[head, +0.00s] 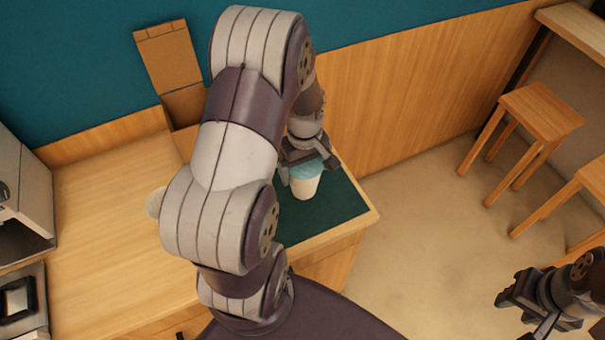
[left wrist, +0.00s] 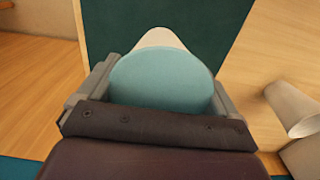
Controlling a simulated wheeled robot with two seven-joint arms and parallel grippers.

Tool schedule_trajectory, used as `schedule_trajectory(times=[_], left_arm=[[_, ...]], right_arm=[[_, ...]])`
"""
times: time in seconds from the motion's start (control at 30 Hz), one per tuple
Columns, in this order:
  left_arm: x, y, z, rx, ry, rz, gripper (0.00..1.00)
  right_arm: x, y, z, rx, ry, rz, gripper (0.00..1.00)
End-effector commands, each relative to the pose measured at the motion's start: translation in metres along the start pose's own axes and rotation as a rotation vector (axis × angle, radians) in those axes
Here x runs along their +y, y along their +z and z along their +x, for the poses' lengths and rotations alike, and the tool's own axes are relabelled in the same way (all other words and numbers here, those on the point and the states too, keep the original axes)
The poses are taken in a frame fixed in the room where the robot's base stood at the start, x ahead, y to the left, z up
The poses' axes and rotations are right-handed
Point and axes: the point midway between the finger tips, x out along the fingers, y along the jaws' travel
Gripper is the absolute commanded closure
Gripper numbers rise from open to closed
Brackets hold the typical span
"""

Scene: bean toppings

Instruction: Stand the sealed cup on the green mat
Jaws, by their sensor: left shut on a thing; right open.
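The sealed cup (head: 304,187) is white with a light blue lid and looks upright in the head view. My left gripper (head: 306,168) is shut on it near the lid, with a finger on each side. In the left wrist view the round lid (left wrist: 162,80) fills the middle between the fingers. The green mat (head: 335,210) lies on the counter's right end, under and around the cup in the picture. I cannot tell whether the cup's base touches the mat. My right gripper (head: 520,300) is open and empty at the lower right, over the floor, away from the counter.
A pale cup-like object (head: 154,203) stands on the wooden counter (head: 95,220), partly behind my left arm. A white cup (left wrist: 293,108) lies within the right of the left wrist view. A wooden box (head: 168,58) is at the wall. Machines stand at left; stools (head: 540,108) at right.

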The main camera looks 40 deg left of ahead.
Motion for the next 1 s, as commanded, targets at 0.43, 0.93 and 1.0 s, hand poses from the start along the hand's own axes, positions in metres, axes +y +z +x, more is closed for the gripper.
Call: schedule_trajectory(times=[0.43, 0.93, 1.0], left_arm=[[0.001, -0.011, 0.047, 0.002, 0.002, 0.002, 0.59], [0.000, -0.010, 0.050, 0.001, 0.000, 0.002, 0.00], [0.000, -0.010, 0.047, 0.001, 0.001, 0.002, 0.00]], right_arm=[[0.000, -0.001, -0.009, 0.000, 0.000, 0.000, 0.57], [0.000, -0.001, -0.006, 0.000, 0.000, 0.000, 0.57], [0.000, -0.001, -0.009, 0.000, 0.000, 0.000, 0.57]])
